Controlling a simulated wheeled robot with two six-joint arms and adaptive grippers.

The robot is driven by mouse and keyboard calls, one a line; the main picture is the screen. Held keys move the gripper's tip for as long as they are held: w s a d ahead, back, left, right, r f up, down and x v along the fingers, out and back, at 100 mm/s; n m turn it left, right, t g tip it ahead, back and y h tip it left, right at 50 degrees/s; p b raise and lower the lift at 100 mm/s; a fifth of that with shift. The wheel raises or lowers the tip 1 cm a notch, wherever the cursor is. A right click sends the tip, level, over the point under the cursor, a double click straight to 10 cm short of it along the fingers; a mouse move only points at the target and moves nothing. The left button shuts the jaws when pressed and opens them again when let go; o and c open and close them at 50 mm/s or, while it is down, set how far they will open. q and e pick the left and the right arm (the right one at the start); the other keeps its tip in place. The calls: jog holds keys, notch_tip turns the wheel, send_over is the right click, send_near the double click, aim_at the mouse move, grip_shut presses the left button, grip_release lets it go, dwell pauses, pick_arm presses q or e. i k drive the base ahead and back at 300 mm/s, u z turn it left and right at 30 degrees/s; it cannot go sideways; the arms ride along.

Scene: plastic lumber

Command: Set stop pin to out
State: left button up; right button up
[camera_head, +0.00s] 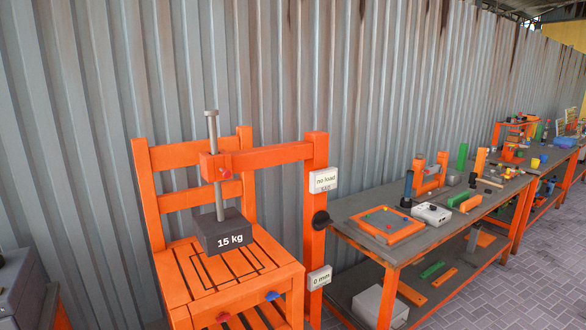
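A small red pin (225,171) sticks out of the orange collar (210,166) at the end of the horizontal arm; it may be the stop pin, and I cannot tell how far it is pushed in. A grey rod (213,135) runs upright through the collar. Neither of my grippers is in view.
An orange post (315,190) carries a "no load" sign (323,180), a black knob (321,220) and a "0 mm" sign (320,278). A long workbench (350,208) with several tools stands to the right. A corrugated metal wall (280,70) closes the back. Paved floor (545,260) is clear at right.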

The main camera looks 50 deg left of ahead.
aim_at(226, 173)
jog(key=u, duration=0.2)
jog(key=i, duration=0.8)
jog(key=u, duration=0.65)
